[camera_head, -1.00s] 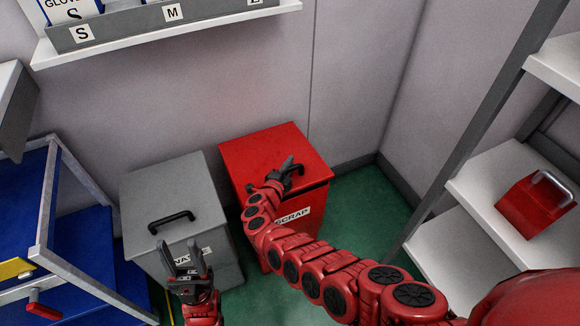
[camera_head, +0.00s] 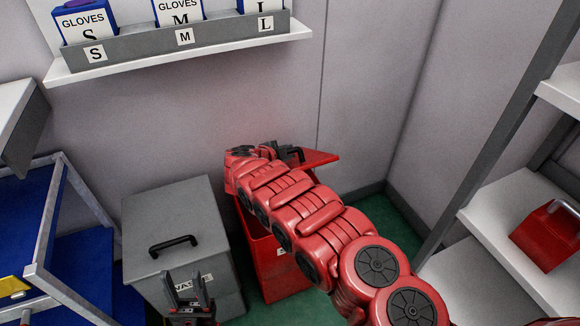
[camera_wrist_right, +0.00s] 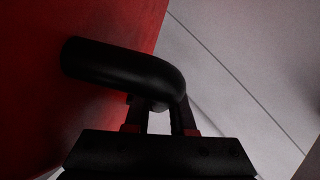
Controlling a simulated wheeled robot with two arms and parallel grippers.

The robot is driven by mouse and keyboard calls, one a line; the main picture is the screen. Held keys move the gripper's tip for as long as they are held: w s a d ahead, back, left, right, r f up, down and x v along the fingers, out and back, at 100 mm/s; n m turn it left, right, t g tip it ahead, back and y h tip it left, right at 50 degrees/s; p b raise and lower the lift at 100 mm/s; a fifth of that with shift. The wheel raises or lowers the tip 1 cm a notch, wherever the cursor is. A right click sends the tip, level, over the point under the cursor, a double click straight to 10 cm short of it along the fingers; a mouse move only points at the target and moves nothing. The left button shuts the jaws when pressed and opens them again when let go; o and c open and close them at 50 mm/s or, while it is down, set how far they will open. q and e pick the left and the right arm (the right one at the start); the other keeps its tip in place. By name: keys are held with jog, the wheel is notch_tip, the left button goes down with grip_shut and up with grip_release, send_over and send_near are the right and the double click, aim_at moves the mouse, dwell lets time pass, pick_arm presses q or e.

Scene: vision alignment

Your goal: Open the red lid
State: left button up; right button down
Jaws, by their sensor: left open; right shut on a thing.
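The red lid (camera_head: 318,158) of the scrap bin is tilted up, its right part showing beyond my right arm. The red bin (camera_head: 283,277) below stands with its opening partly visible at the left, mostly hidden by my arm. My right gripper (camera_head: 290,154) is at the lid, largely hidden by the arm. In the right wrist view my right gripper (camera_wrist_right: 162,115) is shut on the black lid handle (camera_wrist_right: 125,75), with the red lid surface (camera_wrist_right: 75,30) beside it. My left gripper (camera_head: 190,290) is open and empty, in front of the grey bin.
A grey bin (camera_head: 175,215) with a closed lid and black handle stands left of the red bin. A wall shelf (camera_head: 200,48) with glove boxes is above. A blue rack (camera_head: 75,265) is at left. White shelves (camera_head: 485,245) with a red box (camera_head: 550,235) are at right.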

jog(key=shift+w+r+b, duration=0.35)
jog(key=shift+b, duration=0.05)
jog(key=c, duration=1)
grip_release()
jog(key=shift+f, duration=0.1)
jog(key=shift+c, duration=0.2)
jog(key=shift+a, duration=0.1)
